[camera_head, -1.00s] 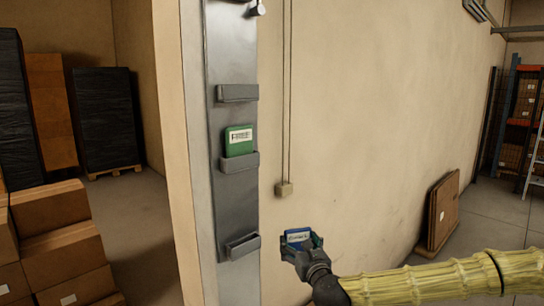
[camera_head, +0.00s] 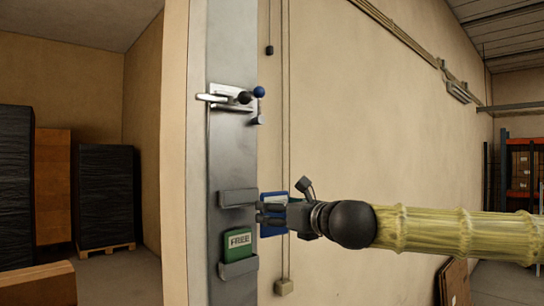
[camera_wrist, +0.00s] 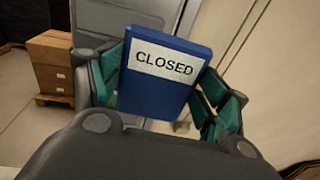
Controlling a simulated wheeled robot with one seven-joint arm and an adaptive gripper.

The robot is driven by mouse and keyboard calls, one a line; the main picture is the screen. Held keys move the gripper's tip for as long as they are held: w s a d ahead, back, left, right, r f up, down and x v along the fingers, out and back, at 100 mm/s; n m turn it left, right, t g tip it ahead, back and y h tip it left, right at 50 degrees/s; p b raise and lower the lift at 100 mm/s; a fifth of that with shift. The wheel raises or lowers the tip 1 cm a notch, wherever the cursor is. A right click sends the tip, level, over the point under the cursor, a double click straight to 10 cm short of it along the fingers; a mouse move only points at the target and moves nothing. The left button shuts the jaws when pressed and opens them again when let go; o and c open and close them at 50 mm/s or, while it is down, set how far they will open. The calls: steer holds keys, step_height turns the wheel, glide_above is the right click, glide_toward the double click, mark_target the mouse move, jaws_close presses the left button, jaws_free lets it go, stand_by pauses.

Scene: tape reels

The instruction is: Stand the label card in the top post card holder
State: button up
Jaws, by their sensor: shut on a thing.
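A blue label card (camera_head: 272,228) is held in my gripper (camera_head: 268,211). The wrist view shows the card (camera_wrist: 160,95) between both fingers, with a white strip reading CLOSED facing the camera. The grey post (camera_head: 230,160) has a top card holder (camera_head: 238,197), which looks empty. My gripper and the card are just right of this holder in the picture, near its height. I cannot tell the depth gap. A lower holder (camera_head: 239,268) bears a green card (camera_head: 237,243) marked FREE.
Above the holders, a metal handle (camera_head: 225,97) and a lever with a blue knob (camera_head: 259,92) stick out from the post. Cables and a small box (camera_head: 284,287) run down the wall to the right. Wrapped stacks and cartons stand far left.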

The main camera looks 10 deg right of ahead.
steer(key=n+g+y+p, duration=0.1)
steer(key=n+y, duration=0.1)
glide_toward(235, 175)
steer(key=s+d+r, duration=0.3)
steer(key=r, duration=0.1)
steer(key=shift+a+x, duration=0.15)
steer(key=shift+x, duration=2.4)
steer(key=shift+a+x, duration=0.15)
steer(key=shift+x, duration=2.4)
steer(key=shift+w+a+f, duration=0.1)
steer(key=shift+a+f, duration=0.05)
steer(key=shift+a, duration=0.1)
steer(key=shift+f+b, duration=1.65)
steer(key=shift+b, duration=0.2)
steer(key=o, duration=1.1)
